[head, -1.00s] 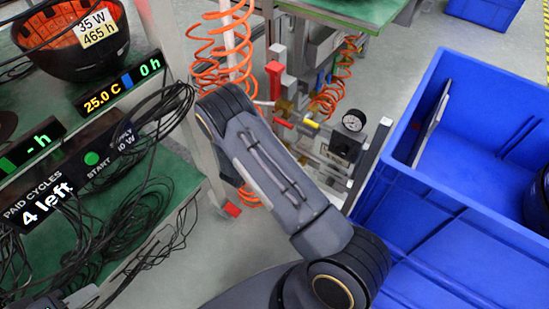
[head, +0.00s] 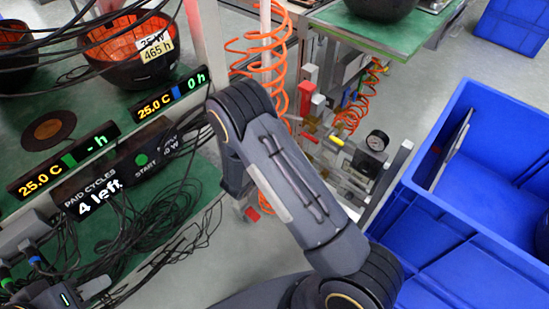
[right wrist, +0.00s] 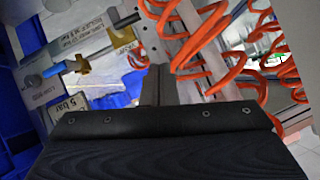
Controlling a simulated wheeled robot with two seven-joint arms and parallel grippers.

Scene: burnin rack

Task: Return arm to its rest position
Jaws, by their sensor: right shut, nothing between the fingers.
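My dark grey arm (head: 300,190) rises from the bottom of the head view, bends at a high joint and drops behind it. Its hand is hidden there. In the right wrist view my right gripper (right wrist: 160,85) is shut and empty, its narrow fingers together. Orange coiled hoses (right wrist: 200,45) hang just beyond it. A dark part with a small lit mark (head: 62,297) at the lower left of the head view may be my left gripper. I see no clear fingers on it.
The rack (head: 215,60) on the left carries displays, a bowl (head: 128,70) and loose black cables (head: 150,215). Orange hoses (head: 280,50) and a pressure gauge (head: 377,140) stand behind my arm. A blue bin (head: 470,215) is at right. Grey floor is open at the upper right.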

